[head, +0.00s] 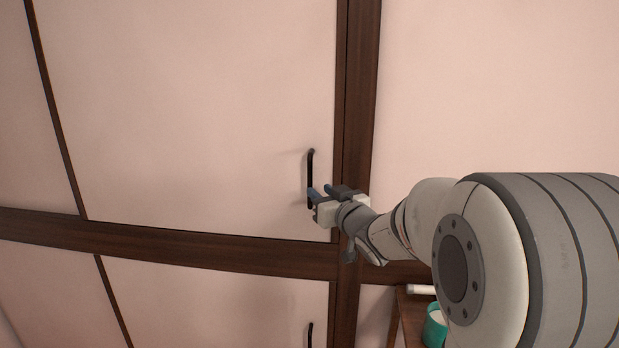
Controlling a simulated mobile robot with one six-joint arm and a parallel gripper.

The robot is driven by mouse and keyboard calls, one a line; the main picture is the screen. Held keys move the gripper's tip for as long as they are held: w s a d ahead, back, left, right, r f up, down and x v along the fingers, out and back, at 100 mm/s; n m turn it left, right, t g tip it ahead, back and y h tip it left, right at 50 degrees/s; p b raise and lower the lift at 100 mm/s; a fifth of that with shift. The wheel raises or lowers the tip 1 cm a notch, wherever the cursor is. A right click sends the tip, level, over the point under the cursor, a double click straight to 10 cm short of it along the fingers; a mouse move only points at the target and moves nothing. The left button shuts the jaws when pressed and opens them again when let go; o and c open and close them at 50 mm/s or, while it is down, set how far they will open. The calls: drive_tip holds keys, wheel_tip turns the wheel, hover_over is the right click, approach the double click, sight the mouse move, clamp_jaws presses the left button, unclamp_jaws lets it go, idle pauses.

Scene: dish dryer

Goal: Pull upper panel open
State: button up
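The upper panel (200,110) is a large pale pink door in a dark brown frame, and it looks closed. Its black vertical bar handle (310,163) is near the panel's right edge, low down. My gripper (321,190) is at the lower part of this handle, reaching in from the right. Its two blue-grey fingers look spread apart, with the left fingertip overlapping the handle in the picture. The handle's lower end is partly hidden by the gripper. I cannot tell whether a finger touches it.
A lower panel (220,305) with its own black handle (310,336) is below the brown crossbar (170,240). A brown post (358,90) stands right of the upper panel. A small wooden shelf (408,322) with a teal cup (434,328) is at the lower right.

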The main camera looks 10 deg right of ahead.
sight(311, 185)
drive_tip(key=x, duration=0.6)
drive_tip(key=shift+w+f+p, duration=0.15)
drive_tip(key=shift+w+p, duration=0.15)
clamp_jaws()
